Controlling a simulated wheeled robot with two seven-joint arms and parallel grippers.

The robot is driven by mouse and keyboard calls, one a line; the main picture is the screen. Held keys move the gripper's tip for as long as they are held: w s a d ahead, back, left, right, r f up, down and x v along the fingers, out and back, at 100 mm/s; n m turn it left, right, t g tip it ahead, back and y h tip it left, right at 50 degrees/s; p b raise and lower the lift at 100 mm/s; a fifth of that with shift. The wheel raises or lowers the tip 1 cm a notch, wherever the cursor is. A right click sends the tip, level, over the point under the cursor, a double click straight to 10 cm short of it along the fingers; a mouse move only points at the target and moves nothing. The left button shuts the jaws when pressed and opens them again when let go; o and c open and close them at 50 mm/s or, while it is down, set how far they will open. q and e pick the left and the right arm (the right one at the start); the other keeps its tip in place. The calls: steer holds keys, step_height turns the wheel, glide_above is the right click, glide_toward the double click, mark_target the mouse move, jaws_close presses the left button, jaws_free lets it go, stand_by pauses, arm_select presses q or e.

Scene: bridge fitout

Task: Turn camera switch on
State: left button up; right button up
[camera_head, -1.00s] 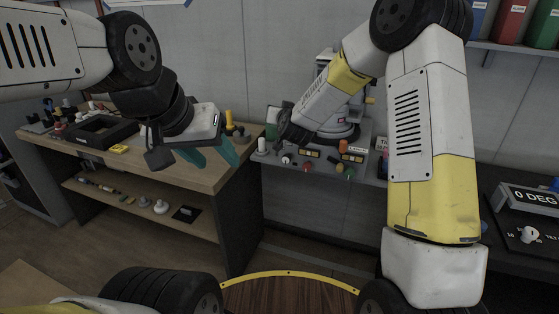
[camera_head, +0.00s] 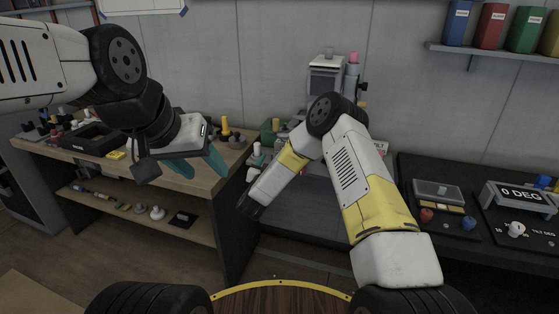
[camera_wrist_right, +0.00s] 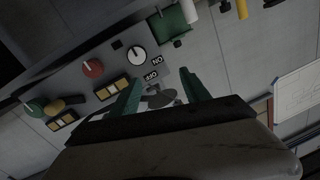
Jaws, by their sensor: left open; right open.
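In the right wrist view an ON label (camera_wrist_right: 157,60) and an OFF label (camera_wrist_right: 152,75) sit on a grey control panel (camera_wrist_right: 112,73). A round grey part (camera_wrist_right: 162,98) lies just beside the OFF label, partly hidden; I cannot tell whether it is the camera switch or how it is set. Contact with the panel cannot be told. In the head view my right arm hides this gripper and much of the panel. My left gripper (camera_head: 207,173) is open and empty by the wooden bench.
The right wrist view shows a white dial (camera_wrist_right: 135,55), a red knob (camera_wrist_right: 93,68) and a green knob (camera_wrist_right: 34,107) on the panel. The wooden bench (camera_head: 205,182) stands left with small parts. A tilt display (camera_head: 518,194) stands on the dark counter at right.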

step_height(320, 180, down, 4)
steer(key=s+d+m+h, duration=0.1)
steer(key=s+h, duration=0.1)
steer(key=s, duration=0.1)
steer(key=x, duration=0.8)
steer(key=shift+f, duration=0.1)
steer(key=shift+c, duration=0.2)
jaws_close()
